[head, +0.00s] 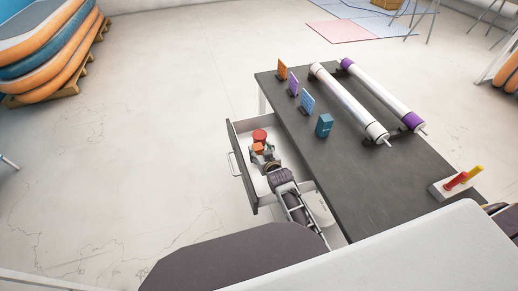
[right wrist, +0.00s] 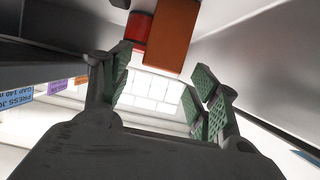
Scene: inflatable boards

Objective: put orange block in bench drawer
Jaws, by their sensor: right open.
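The bench drawer (head: 238,172) is pulled open from the dark bench (head: 375,190). The orange block (head: 257,149) is inside the drawer, close beside a red round object (head: 260,136). My right gripper (head: 262,156) is inside the drawer at the block. In the right wrist view its two green-padded fingers (right wrist: 160,92) are spread apart with a gap between them. The orange block (right wrist: 173,35) shows just past the fingertips, not gripped, with the red object (right wrist: 141,28) beside it. The block's contact with the drawer floor cannot be made out. My left gripper is not in view.
The floor left of the drawer is clear. Stacked boards (head: 50,50) stand far left.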

